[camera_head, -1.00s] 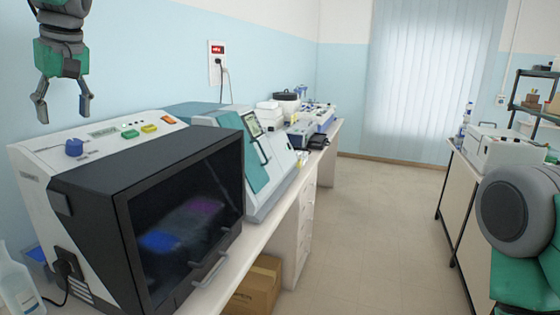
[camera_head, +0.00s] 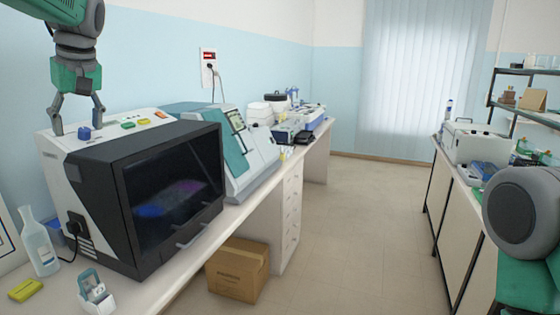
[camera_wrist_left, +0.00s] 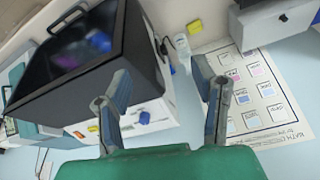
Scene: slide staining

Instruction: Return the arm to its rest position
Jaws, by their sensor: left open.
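My left gripper (camera_head: 78,115) hangs at the upper left in the head view, fingers down and spread apart, with nothing between them. It is over or in front of the top of the staining machine (camera_head: 90,168), close to its blue knob (camera_head: 84,132); I cannot tell whether it touches. In the left wrist view the two fingers of the left gripper (camera_wrist_left: 165,105) are apart and empty, with the dark machine to their left. Part of my right arm shows at the right edge of the head view, but its gripper is out of the picture.
The bench (camera_head: 150,285) holds a bottle (camera_head: 40,243), a yellow block (camera_head: 26,290), a small open box (camera_head: 95,292) and a teal-and-white device (camera_head: 240,150). A cardboard box (camera_head: 238,270) stands on the floor. The aisle floor (camera_head: 350,215) is clear. A labelled sheet (camera_wrist_left: 250,90) shows in the wrist view.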

